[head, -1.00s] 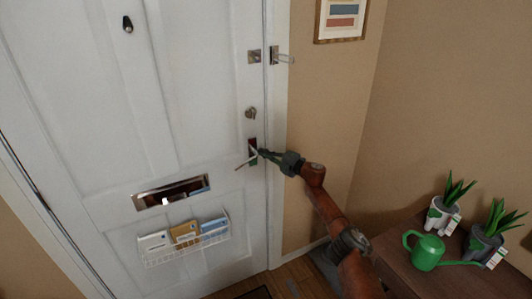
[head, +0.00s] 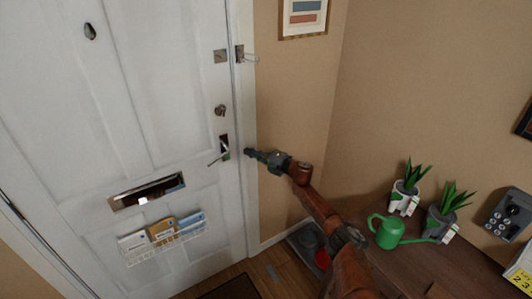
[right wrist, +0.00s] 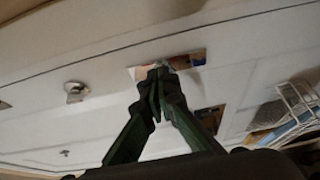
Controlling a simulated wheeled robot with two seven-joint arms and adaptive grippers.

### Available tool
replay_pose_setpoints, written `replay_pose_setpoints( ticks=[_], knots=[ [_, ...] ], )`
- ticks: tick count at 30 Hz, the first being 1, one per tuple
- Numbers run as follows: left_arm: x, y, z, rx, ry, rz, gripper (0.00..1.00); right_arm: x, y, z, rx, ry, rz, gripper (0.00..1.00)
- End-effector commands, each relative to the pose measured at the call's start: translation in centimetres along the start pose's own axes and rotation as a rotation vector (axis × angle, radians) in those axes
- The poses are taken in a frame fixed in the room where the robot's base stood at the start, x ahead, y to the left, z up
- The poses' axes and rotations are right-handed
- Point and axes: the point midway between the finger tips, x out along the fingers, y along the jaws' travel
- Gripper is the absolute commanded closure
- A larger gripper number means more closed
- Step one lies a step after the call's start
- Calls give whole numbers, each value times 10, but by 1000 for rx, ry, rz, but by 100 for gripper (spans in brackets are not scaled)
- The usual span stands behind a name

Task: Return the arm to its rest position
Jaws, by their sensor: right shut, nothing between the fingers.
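The white door (head: 160,90) fills the left of the head view and looks closed against its frame. Its lever handle (head: 217,158) sits on a small plate near the door's right edge and points down to the left. My right gripper (head: 248,152) is shut and empty, a short way to the right of the handle and apart from it in the head view. In the right wrist view, the dark green fingers (right wrist: 156,74) meet at their tips and overlap part of the handle plate (right wrist: 190,61). My left gripper is not in view.
A letter slot (head: 147,192) and a wire basket (head: 165,245) with mail are on the lower door. A lock (head: 220,110) sits above the handle. At right, a wooden table (head: 415,265) holds a green watering can (head: 388,232) and two potted plants. A framed picture (head: 304,17) hangs above.

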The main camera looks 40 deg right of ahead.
Motion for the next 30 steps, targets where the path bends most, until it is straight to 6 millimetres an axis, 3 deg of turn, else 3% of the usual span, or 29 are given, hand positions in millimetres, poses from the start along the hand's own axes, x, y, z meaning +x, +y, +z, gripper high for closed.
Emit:
replay_pose_setpoints(
  ticks=[3, 9, 19, 22, 26, 30],
  knots=[
    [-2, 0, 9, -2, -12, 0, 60, -22, -3, 5, 1, 5, -2, 100],
    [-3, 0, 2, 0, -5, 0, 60, -46, -3, 13, 1, 6, -2, 100],
    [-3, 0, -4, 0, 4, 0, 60, -50, -3, 14, 2, 9, -1, 100],
    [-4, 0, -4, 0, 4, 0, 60, -52, -12, 14, 14, 2, -8, 100],
    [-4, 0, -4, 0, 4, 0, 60, -59, -60, 15, 85, -41, -45, 100],
    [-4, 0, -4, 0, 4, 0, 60, -81, -152, 14, 222, -134, -119, 100]
  ],
)
